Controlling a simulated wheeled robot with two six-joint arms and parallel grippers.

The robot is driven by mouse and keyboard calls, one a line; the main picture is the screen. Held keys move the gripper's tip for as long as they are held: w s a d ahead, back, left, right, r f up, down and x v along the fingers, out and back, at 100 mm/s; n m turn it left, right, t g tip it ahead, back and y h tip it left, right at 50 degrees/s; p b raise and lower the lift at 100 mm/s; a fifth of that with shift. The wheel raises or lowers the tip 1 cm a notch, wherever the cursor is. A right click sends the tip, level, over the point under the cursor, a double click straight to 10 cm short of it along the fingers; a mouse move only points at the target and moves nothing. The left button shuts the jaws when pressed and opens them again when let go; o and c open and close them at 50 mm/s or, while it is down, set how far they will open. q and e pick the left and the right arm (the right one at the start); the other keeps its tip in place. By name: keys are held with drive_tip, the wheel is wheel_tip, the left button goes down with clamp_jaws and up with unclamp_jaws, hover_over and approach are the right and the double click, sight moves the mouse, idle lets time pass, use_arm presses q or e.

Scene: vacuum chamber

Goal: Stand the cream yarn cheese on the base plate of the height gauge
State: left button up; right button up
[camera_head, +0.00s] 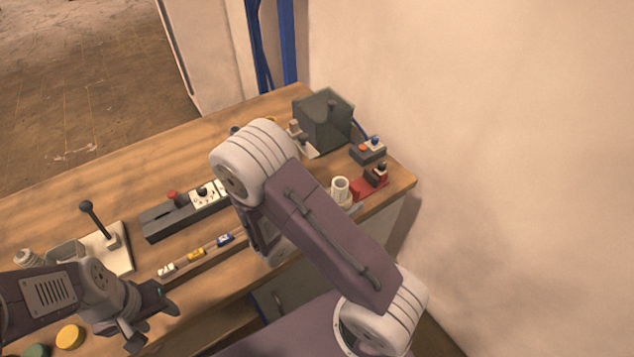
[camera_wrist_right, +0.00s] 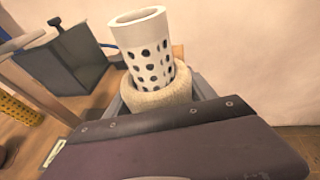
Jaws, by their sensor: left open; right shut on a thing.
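The cream yarn cheese (camera_wrist_right: 158,98) is a fat ring of cream yarn around a white perforated tube (camera_wrist_right: 143,48). My right gripper (camera_wrist_right: 162,100) is shut on it, and the dark gripper body hides its lower part. In the head view the cheese (camera_head: 341,191) shows nearly upright near the bench's right end, beside my right arm, which hides the gripper there. I cannot pick out the height gauge for certain; a pale plate with a small post (camera_head: 303,143) stands by the grey box, partly behind my arm. My left gripper (camera_head: 154,321) is open and empty at the lower left.
A dark grey box (camera_head: 323,120) stands at the bench's far right, also in the wrist view (camera_wrist_right: 68,58). Red and dark switch blocks (camera_head: 372,182) sit close to the cheese. A black-knobbed lever on a pale plate (camera_head: 120,262) stands left.

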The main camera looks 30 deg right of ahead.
drive_tip(key=w, duration=0.8)
drive_tip(key=w+a+p, duration=0.1)
drive_tip(key=w, duration=0.3)
wheel_tip(320, 180, down, 3)
drive_tip(key=shift+f, duration=0.3)
drive_tip(key=shift+f, duration=0.1)
drive_tip(key=o, duration=1.2)
drive_tip(key=shift+o, duration=0.2)
